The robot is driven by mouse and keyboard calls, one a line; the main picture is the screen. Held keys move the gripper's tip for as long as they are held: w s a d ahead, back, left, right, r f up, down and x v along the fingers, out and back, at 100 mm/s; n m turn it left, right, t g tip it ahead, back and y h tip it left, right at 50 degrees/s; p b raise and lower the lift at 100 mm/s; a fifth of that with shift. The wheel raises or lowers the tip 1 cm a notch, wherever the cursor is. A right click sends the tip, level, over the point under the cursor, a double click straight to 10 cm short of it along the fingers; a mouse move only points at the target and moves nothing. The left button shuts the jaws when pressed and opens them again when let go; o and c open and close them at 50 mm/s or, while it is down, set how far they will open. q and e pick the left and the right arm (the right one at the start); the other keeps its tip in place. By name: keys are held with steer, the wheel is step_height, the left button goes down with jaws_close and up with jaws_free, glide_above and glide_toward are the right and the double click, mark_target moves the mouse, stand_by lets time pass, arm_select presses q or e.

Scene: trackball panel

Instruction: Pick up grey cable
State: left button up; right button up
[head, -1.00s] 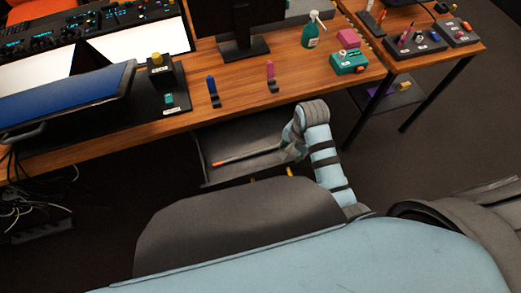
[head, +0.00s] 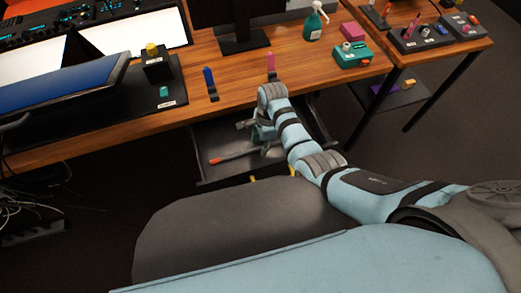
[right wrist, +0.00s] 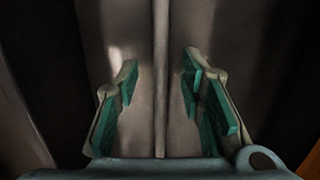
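The grey cable (head: 238,155) lies in the open dark drawer (head: 205,138) under the desk, with an orange-red tip at its left end. My right gripper (head: 262,145) is over the drawer, around the cable's right part, which the arm partly hides. In the right wrist view the cable (right wrist: 160,75) runs straight up the picture between the two green-padded fingers (right wrist: 158,95). The fingers are open, with a gap on each side of the cable. My left gripper is not in view.
The wooden desk edge (head: 130,134) is close above the drawer. A blue marker (head: 210,82) and a pink marker (head: 271,66) stand on the desk near its front. A teal box (head: 352,55) and a green spray bottle (head: 314,24) stand further right.

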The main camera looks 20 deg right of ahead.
steer(key=shift+f, duration=0.6)
steer(key=shift+a+r, duration=0.1)
jaws_close()
